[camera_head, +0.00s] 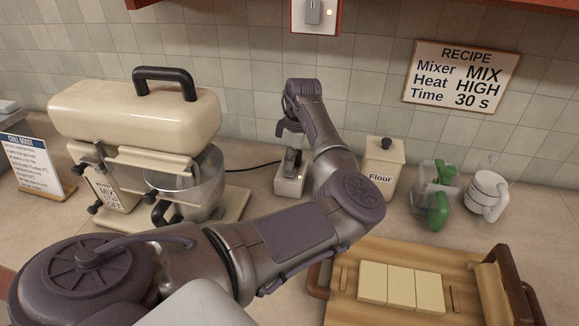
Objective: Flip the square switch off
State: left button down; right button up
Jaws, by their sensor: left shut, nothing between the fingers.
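A pale, square-edged switch box (290,184) stands on the counter behind the mixer bowl, with a dark part on top and a small warm light on its front. My left gripper (292,158) points down directly over this box, its fingers shut and empty. The fingertips and the dark switch part overlap in the picture, so I cannot tell whether they touch or which way the switch lies. A second switch plate (315,15) with a grey toggle and a small lit spot is on the wall above. My right gripper is not in view.
A flour canister (381,168), a green-and-clear item (436,190) and a white mug-like item (486,195) stand right. A wooden tray (345,262) with pale blocks lies front right. My left arm spans the front.

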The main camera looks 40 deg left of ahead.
aim_at(289, 174)
pick_arm(q)
jog(key=shift+f, duration=0.25)
jog(key=shift+f+b, duration=0.3)
jog(key=shift+f, duration=0.55)
dwell(0.5)
jog(key=shift+r, duration=0.1)
jog(key=shift+r+p, duration=0.85)
jog(key=shift+p, duration=0.1)
notch_tip(289, 174, up, 5)
jog(key=p, duration=0.5)
jog(key=shift+r, duration=0.15)
